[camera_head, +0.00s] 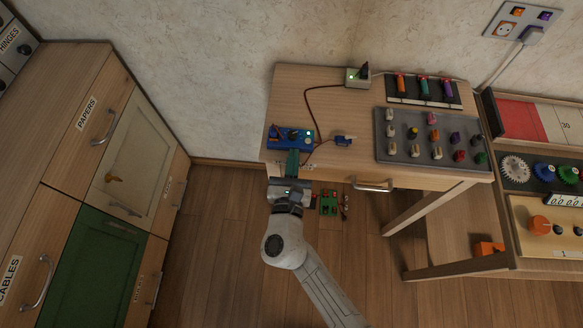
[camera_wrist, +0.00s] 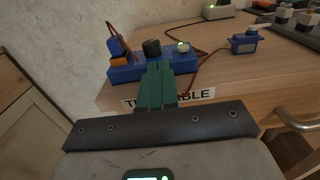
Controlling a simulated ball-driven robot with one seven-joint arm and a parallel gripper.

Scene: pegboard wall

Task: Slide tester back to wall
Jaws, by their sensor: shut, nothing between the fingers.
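The blue tester (camera_head: 283,142) sits near the front left corner of the wooden table, away from the wall. It carries a dark knob, a pale lit button and an orange part, and it shows in the wrist view (camera_wrist: 125,73). A red wire runs from it to a small blue servo (camera_head: 344,140) on its right. My gripper (camera_head: 292,155) has green fingers and is shut and empty. It is at the table's front edge, right in front of the tester. In the wrist view its fingertips (camera_wrist: 158,68) overlap the tester's front face; I cannot tell whether they touch.
A beige power box (camera_head: 356,82) stands at the back against the wall, with a red cable to the tester. A grey tray (camera_head: 400,158) of small parts fills the table's right. Bare wood (camera_head: 290,95) lies behind the tester. A drawer handle (camera_head: 372,187) juts from the front.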

